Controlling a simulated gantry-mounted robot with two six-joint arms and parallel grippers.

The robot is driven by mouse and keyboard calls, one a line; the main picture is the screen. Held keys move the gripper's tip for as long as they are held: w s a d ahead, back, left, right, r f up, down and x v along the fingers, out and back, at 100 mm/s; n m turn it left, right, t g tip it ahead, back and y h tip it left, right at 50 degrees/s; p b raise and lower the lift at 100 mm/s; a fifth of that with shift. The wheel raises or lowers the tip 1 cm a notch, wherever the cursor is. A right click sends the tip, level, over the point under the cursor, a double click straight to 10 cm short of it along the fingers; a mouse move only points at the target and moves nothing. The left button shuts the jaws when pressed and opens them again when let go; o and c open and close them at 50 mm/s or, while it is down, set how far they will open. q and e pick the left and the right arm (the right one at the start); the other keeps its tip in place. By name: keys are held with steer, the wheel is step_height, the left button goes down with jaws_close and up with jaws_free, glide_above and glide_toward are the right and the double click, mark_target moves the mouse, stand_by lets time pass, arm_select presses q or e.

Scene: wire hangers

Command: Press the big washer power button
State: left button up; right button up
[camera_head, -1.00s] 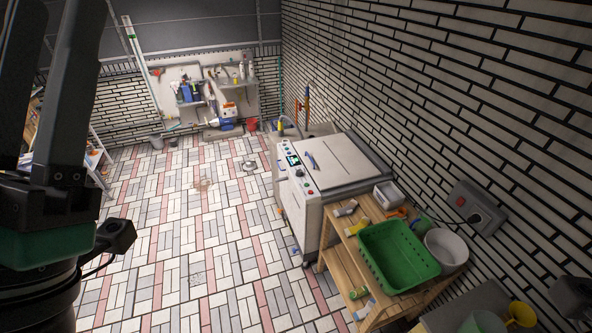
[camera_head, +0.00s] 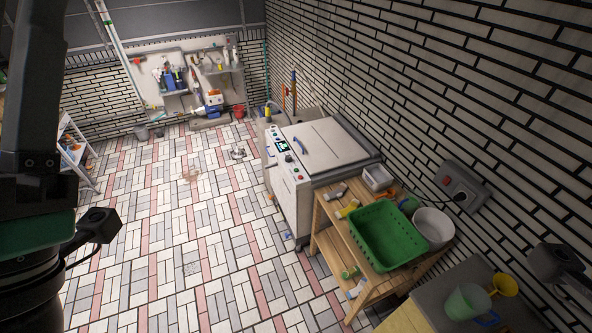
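The washer (camera_head: 320,150) is a white box-shaped machine with a grey top lid, standing against the brick wall right of centre. Its control panel (camera_head: 284,147) runs along the left edge of the top, with a small display, several small buttons and a red button (camera_head: 301,178) at the near end. Which one is the power button is too small to tell. My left arm fills the left edge of the view, and its gripper fingers cannot be made out clearly. A small dark part of my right arm shows at the right edge; its gripper is not in view. Nothing of mine touches the washer.
A wooden shelf table (camera_head: 335,236) stands in front of the washer, with a green basket (camera_head: 388,236) and a white bowl (camera_head: 433,226). A wall outlet (camera_head: 461,190) with a cord is above.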

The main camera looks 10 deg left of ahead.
arm_select(q)
jaws_close()
stand_by(1.6)
